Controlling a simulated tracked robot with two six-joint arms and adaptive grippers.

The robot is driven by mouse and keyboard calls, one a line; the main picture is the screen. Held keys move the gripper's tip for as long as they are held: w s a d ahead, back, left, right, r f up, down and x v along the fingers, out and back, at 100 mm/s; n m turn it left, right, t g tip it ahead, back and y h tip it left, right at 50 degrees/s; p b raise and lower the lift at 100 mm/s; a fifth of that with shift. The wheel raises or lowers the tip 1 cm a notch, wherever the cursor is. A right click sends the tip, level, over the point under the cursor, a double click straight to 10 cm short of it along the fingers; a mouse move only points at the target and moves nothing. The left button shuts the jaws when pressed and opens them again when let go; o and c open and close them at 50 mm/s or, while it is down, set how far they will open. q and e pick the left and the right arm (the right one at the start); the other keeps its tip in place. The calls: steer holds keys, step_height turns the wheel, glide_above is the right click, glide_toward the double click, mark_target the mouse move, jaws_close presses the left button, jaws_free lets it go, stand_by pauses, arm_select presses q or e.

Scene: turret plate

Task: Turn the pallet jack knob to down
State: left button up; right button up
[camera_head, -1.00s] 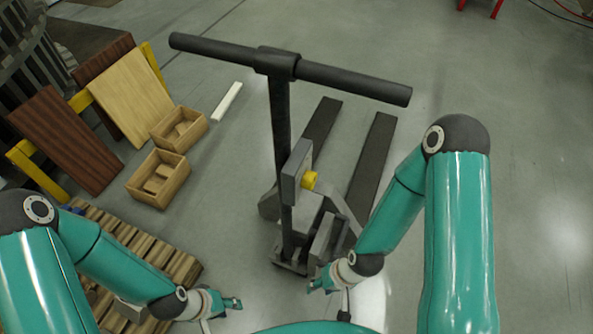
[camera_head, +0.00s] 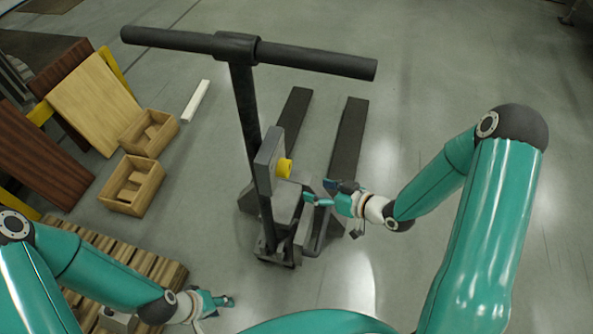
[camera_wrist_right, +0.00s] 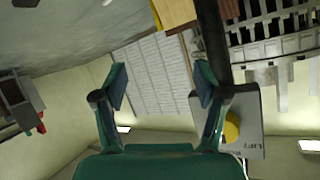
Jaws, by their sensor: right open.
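The pallet jack (camera_head: 232,52) stands upright in the middle of the head view, with its black T-handle on top and its forks pointing away. Its yellow knob (camera_head: 285,168) sits on a grey plate (camera_head: 267,160) on the handle column. In the right wrist view the knob (camera_wrist_right: 232,127) is at the lower right, beside the right finger, with partly readable lettering on the plate. My right gripper (camera_head: 318,193) is open and empty, a little right of and below the knob, apart from it. My left gripper (camera_head: 226,301) is low at the left, away from the jack; its jaws are too small to judge.
Two wooden boxes (camera_head: 132,185) stand on the floor at the left, near leaning wood boards (camera_head: 95,105). A slatted wooden pallet (camera_head: 160,268) lies under my left arm. A white bar (camera_head: 196,101) lies behind the boxes. The floor at the right is clear.

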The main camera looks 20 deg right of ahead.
steer(key=s+d+r+n+t+y, duration=0.1)
steer(key=d+r+n+t+y, duration=0.1)
steer(key=d+r+n+y, duration=0.3)
steer(key=n+g+y+b, duration=0.1)
steer(key=n+g+y, duration=0.1)
steer(key=n+y, duration=0.15)
glide_toward(289, 170)
steer(key=shift+n+h, duration=0.45)
steer(key=p+x, duration=0.2)
steer(key=x, duration=0.7)
steer(key=shift+w+a+r, duration=0.1)
steer(key=shift+w+a, duration=0.05)
steer(key=shift+a, duration=0.1)
